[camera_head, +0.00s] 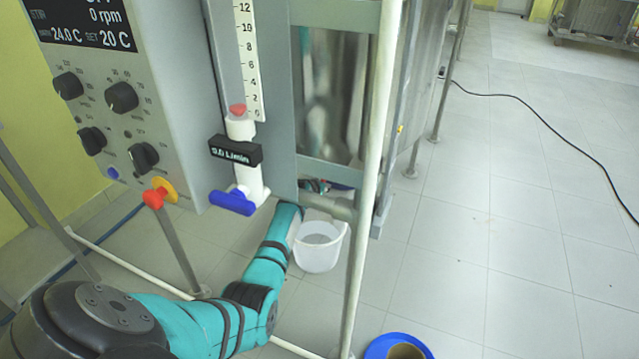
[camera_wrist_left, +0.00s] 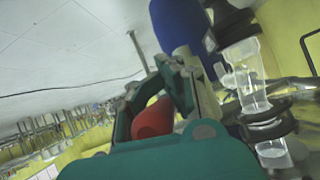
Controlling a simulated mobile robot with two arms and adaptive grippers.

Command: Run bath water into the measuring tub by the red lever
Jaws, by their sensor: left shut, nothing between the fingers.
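The measuring tub is a white translucent bucket (camera_head: 320,250) standing low beside the frame post, just right of my left forearm. My left arm reaches up behind the cabinet edge. Its gripper (camera_head: 317,186) is mostly hidden there, beside small red and blue parts. In the left wrist view, the gripper (camera_wrist_left: 183,88) is shut with nothing held. A red piece (camera_wrist_left: 153,118), likely the red lever, shows close beside the fingers; whether they touch it I cannot tell. A blue handle (camera_wrist_left: 173,25) and a clear glass piece (camera_wrist_left: 243,75) are near. My right gripper is not in view.
The control cabinet (camera_head: 180,90) carries a flowmeter (camera_head: 238,60) reading 0.0 L/min, with a blue lever (camera_head: 232,202) below it. A pale post (camera_head: 372,170) stands right of the tub. The floor to the right is largely free.

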